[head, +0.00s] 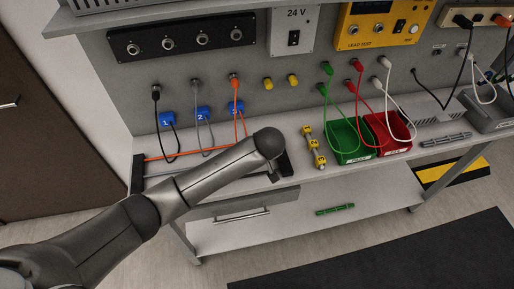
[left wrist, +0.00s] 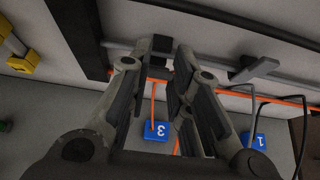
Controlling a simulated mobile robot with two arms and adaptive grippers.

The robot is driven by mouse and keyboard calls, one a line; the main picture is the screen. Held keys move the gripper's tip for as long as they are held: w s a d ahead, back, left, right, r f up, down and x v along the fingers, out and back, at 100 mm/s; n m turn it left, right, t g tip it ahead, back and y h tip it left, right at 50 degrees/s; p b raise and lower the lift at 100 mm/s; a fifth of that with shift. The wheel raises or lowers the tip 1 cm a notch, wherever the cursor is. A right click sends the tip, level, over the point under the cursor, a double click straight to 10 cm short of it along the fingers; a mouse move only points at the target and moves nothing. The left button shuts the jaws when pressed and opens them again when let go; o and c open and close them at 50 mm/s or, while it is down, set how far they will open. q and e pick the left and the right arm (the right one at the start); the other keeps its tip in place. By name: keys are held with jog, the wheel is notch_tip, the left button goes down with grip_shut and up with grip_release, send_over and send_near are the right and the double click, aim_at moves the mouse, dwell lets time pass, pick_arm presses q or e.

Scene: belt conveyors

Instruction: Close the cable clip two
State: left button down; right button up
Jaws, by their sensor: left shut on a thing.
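My left gripper (left wrist: 169,62) is shut at the cable rail, on what looks like a cable clip mostly hidden between its fingertips. An orange cable (left wrist: 286,98) runs along the bench beside the rail and passes behind the fingers. Another clip with a grey lever (left wrist: 257,68) stands tilted to the right in the left wrist view. In the head view the orange cable (head: 172,156) leaves the black end block at left, and my left arm hides the gripper. My right gripper is out of view.
Blue tags (head: 203,113) hang on cables below the black socket panel (head: 130,42). A green strip (head: 335,209) lies on the lower shelf.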

pick_arm(q)
jog(key=shift+s+d+f+t, duration=0.1)
jog(key=shift+s+f+t, duration=0.15)
jog(key=shift+t, duration=0.15)
dwell(0.3)
jog(key=c, duration=1.3)
grip_release()
jog(key=shift+r, duration=0.1)
jog(key=v, duration=1.1)
jog(key=shift+s+d+r, duration=0.15)
jog(key=shift+s+d, duration=0.1)
jog(key=shift+s, duration=0.15)
